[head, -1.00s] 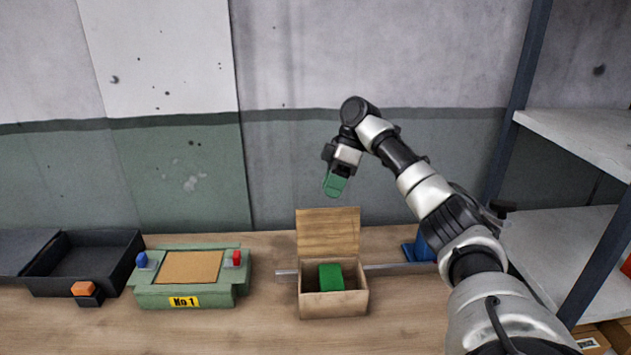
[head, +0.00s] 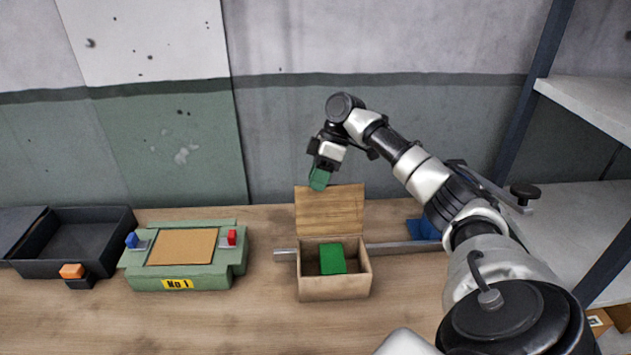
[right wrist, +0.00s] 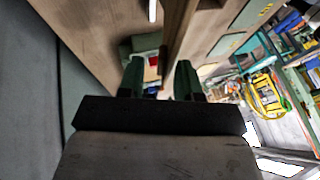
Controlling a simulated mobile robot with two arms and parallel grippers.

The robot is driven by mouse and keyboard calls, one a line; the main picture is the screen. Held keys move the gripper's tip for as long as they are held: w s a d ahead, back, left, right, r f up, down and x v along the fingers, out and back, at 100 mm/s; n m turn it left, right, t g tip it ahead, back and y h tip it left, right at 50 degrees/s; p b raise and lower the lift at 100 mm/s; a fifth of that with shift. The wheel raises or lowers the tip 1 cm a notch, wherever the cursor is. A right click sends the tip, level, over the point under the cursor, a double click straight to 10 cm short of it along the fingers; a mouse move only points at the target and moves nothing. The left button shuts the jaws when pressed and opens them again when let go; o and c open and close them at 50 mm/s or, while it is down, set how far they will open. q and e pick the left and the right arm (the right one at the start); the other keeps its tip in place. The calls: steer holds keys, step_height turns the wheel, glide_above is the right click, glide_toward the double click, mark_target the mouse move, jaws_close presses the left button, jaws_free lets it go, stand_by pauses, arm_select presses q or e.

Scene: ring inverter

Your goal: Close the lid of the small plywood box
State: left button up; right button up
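The small plywood box (head: 334,287) stands on the wooden bench in the head view. Its lid (head: 330,210) is open and stands up at the back, leaning slightly backwards. A green block (head: 332,259) lies inside the box. My right gripper (head: 319,180) is just above and behind the lid's top edge, with its green fingertips pointing down. In the right wrist view the two green fingers (right wrist: 159,80) are apart with a gap between them and hold nothing. The lid's edge (right wrist: 177,38) shows beyond them. My left gripper is not in view.
A green fixture marked No 1 (head: 184,274) and a black tray (head: 75,243) stand to the left. A metal bar (head: 400,247) runs behind the box, with a blue thing (head: 422,229) at right. A shelf rack (head: 575,230) stands at the right. Bench front is clear.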

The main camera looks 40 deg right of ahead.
steer(key=shift+x, duration=0.75)
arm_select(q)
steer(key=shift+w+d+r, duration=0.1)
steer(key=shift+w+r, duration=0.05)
arm_select(e)
steer(key=shift+s+a, duration=0.1)
steer(key=shift+a, duration=0.05)
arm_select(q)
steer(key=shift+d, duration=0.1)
arm_select(e)
jaws_close()
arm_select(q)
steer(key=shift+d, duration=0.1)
